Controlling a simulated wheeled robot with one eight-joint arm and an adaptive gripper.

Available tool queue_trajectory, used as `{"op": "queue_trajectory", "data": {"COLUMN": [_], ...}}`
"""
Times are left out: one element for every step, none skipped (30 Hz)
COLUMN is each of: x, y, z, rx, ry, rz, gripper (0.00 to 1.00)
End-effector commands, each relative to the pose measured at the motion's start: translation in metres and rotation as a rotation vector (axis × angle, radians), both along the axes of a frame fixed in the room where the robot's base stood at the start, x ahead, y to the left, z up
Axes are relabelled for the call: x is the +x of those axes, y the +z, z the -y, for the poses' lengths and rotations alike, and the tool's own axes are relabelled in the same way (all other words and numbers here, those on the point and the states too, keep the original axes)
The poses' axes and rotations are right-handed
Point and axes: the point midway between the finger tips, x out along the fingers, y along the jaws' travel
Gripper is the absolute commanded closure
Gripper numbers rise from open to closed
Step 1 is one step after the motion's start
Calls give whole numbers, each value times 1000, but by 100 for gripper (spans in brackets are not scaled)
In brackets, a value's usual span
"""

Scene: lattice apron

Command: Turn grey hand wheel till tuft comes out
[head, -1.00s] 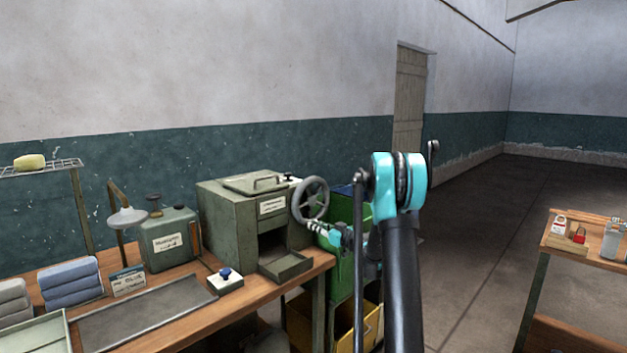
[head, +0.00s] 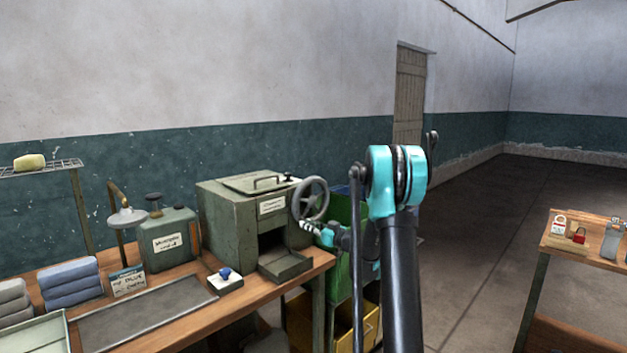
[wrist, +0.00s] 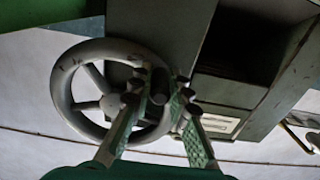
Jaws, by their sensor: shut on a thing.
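The grey hand wheel (head: 311,198) is on the right side of a green box-shaped machine (head: 232,228). My gripper (head: 309,228) is at the wheel's lower edge. In the wrist view, the wheel (wrist: 62,90) fills the left half, and my gripper (wrist: 158,92) is shut on a dark handle knob at its rim, one finger on each side. The machine's front has a dark opening above an out-tilted tray (head: 286,265). The tray looks empty, and I see no tuft.
Green (head: 343,270) and yellow (head: 362,325) bins stand right of the bench. Open floor lies beyond my arm.

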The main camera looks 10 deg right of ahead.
Motion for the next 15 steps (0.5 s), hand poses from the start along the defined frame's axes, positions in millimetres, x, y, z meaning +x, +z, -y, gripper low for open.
{"op": "queue_trajectory", "data": {"x": [-1,-1,-2,-3,-4,-5,-7,-8,-10,-12,-13,-14,-15,-15,-15], "y": [0,0,2,3,5,8,11,14,18,21,23,26,27,28,28], "z": [-1,-1,-2,-3,-5,-7,-9,-11,-14,-16,-18,-19,-20,-21,-21], "rx": [-1,-1,-1,-1,-1,-1,-1,-1,-1,-1,-1,-1,-1,-1,-1], "ry": [1,2,2,2,2,3,3,2,2,2,2,2,2,2,2], "rz": [0,0,0,0,0,0,0,0,0,0,0,0,0,0,0], "gripper": [100,100,100,100,100,100,100,100,100,100,100,100,100,100,100]}}
